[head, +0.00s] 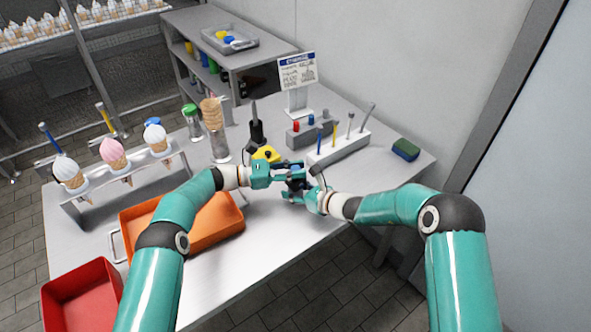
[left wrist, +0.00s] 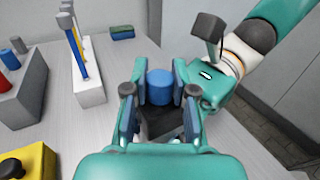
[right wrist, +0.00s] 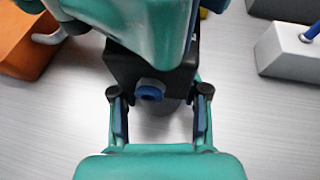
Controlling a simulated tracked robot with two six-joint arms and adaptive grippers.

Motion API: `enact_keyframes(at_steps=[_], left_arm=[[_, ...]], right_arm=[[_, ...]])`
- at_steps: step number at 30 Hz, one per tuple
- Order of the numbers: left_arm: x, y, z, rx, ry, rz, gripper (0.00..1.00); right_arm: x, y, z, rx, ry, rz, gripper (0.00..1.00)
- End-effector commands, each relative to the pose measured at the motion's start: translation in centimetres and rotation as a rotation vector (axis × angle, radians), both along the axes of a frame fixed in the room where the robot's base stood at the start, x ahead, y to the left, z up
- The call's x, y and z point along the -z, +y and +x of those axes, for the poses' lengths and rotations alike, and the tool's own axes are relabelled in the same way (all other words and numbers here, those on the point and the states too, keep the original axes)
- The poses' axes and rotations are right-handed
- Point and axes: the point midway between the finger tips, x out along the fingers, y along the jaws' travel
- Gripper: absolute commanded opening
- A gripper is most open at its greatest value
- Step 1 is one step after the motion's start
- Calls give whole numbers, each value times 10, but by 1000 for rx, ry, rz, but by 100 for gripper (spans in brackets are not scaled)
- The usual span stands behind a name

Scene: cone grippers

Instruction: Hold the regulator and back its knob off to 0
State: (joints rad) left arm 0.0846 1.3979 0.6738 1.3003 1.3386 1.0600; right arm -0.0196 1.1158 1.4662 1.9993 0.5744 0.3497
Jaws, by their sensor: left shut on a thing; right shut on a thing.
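The regulator is a dark block (right wrist: 135,62) with a blue upright knob (left wrist: 160,86) on top; any scale on it cannot be read. A grey fitting with a blue ring (right wrist: 150,92) sticks out of its side. My left gripper (head: 298,172) is shut around the blue knob. My right gripper (head: 294,194) comes in lower from the right and is shut on the dark body, partly hiding it. In the right wrist view my left gripper hides the knob and the block's upper part.
An orange tray (head: 229,227) and red bin (head: 58,296) lie left. A cone rack (head: 139,178) stands behind them. A yellow box (head: 268,153), white tool rack (head: 352,146), sign (head: 297,72) and green-blue sponge (head: 405,149) are behind. The metal tabletop in front is clear.

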Motion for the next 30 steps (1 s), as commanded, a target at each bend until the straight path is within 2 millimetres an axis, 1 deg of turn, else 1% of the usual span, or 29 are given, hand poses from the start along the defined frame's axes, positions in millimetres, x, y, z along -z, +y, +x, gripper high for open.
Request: enact_keyframes(at_steps=[1, 2, 6, 7, 16, 20, 23, 30], left_arm=[[-2, -1, 0, 1, -3, -2, 0], [-2, -1, 0, 1, -3, -2, 27], [-1, -1, 0, 1, -2, -2, 50], [-1, -1, 0, 1, -2, -1, 53], [0, 1, 0, 0, 0, 0, 53], [0, 9, -1, -2, 1, 0, 53], [0, 22, -3, -3, 0, 0, 53], [0, 70, -10, -4, -1, 0, 53]], right_arm=[[2, 1, -1, -4, 2, -5, 1], [2, 1, -1, -4, 2, -5, 1], [2, 0, -1, -2, 3, -4, 1], [2, 0, -1, -2, 3, -3, 1], [2, 0, -1, 0, 3, -2, 1], [1, 0, 0, 0, 3, -2, 1], [1, -1, 0, 1, 2, -2, 1], [1, -1, 0, 2, 2, -2, 1]])
